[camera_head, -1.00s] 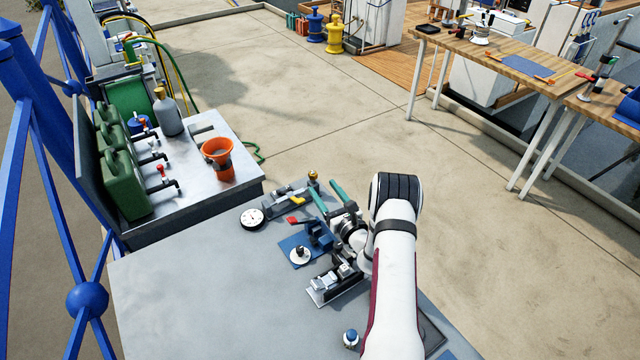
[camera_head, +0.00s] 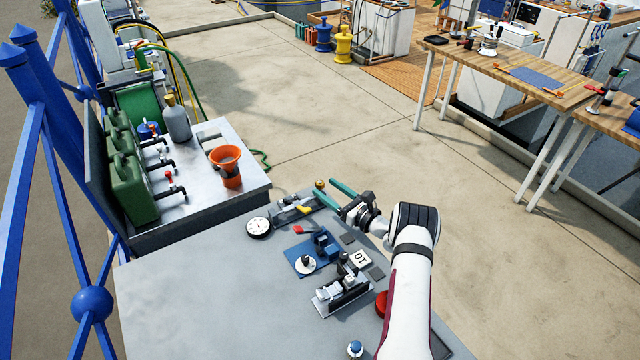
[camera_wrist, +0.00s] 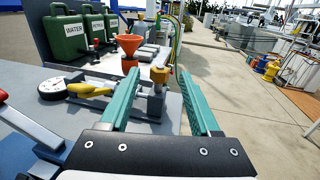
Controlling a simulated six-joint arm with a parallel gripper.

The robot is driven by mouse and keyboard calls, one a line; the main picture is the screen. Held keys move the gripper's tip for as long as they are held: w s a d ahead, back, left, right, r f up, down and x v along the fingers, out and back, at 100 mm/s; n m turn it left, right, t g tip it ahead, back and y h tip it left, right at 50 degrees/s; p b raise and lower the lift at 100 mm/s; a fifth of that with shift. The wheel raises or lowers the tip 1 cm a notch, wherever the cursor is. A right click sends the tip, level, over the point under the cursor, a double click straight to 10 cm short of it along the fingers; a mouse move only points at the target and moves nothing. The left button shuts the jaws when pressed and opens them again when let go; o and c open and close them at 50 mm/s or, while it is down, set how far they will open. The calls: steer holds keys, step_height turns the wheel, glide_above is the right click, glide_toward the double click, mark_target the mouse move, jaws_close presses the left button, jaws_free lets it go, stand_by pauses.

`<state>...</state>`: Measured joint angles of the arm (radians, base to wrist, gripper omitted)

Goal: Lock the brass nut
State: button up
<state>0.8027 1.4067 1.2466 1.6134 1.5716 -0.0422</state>
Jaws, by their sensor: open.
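The brass nut (camera_wrist: 159,74) sits on top of a grey post in the wrist view. It also shows small at the far end of the fixture in the head view (camera_head: 319,183). My gripper (camera_wrist: 157,77) is open, its two teal fingers reaching toward the post. In the wrist view the nut appears between the fingers, close to the left one; its depth relative to the tips is unclear. In the head view my gripper (camera_head: 327,187) comes in from the right, beside the nut. A yellow-handled lever (camera_wrist: 90,88) lies left of the post and shows in the head view (camera_head: 303,210).
A round dial (camera_head: 258,227) lies left of the fixture. A blue plate with a red-handled clamp (camera_head: 318,247) and a metal vise (camera_head: 342,292) stand nearer. An orange funnel (camera_head: 226,164) is on the neighbouring bench. The grey table's left part is clear.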

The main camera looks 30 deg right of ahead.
mark_target(323, 186)
steer(key=shift+x, duration=1.9)
jaws_close()
